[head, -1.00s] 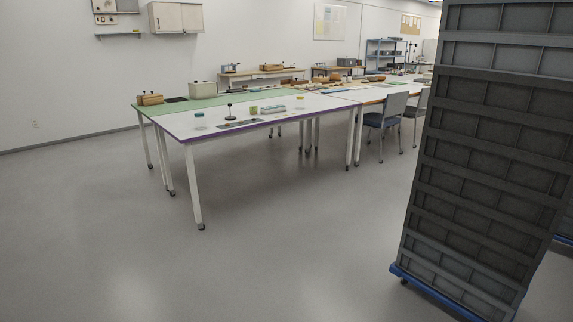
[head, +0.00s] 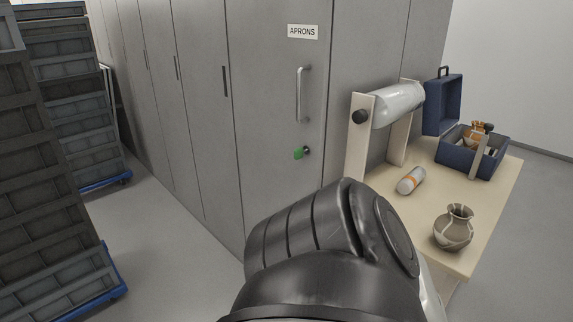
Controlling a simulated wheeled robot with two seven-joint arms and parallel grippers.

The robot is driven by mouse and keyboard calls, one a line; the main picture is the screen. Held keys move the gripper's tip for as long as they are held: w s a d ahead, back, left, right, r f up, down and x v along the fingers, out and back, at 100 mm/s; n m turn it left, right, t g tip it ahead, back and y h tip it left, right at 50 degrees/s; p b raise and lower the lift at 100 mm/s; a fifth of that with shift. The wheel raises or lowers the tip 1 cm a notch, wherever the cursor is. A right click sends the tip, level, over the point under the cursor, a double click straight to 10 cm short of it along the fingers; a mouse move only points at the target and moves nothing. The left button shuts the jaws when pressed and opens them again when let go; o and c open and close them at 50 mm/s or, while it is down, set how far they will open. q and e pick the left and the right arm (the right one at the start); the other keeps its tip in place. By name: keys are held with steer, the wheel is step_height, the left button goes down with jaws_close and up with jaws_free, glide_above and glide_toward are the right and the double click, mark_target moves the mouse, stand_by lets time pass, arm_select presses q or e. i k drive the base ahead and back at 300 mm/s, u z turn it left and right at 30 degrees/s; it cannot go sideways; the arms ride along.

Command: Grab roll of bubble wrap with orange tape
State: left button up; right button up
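A small white roll with an orange band (head: 411,180) lies on the pale table at the right, in front of a wooden stand. A larger roll of clear, whitish wrap (head: 398,103) hangs on that stand (head: 357,140) between two uprights, with a dark knob at its near end. No orange tape shows on the larger roll. One of my dark arm links fills the lower middle of the view and covers the table's near left part. Neither gripper shows in the head view.
The table (head: 492,208) also holds a grey-brown vase with pale lines (head: 453,228) near its front edge and an open blue case (head: 468,150) with an orange-brown pot. Grey lockers (head: 270,120), one labelled APRONS, stand left of it. Stacked dark crates (head: 50,190) on blue dollies stand far left.

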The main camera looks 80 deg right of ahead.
mark_target(410, 181)
steer(key=z, duration=2.65)
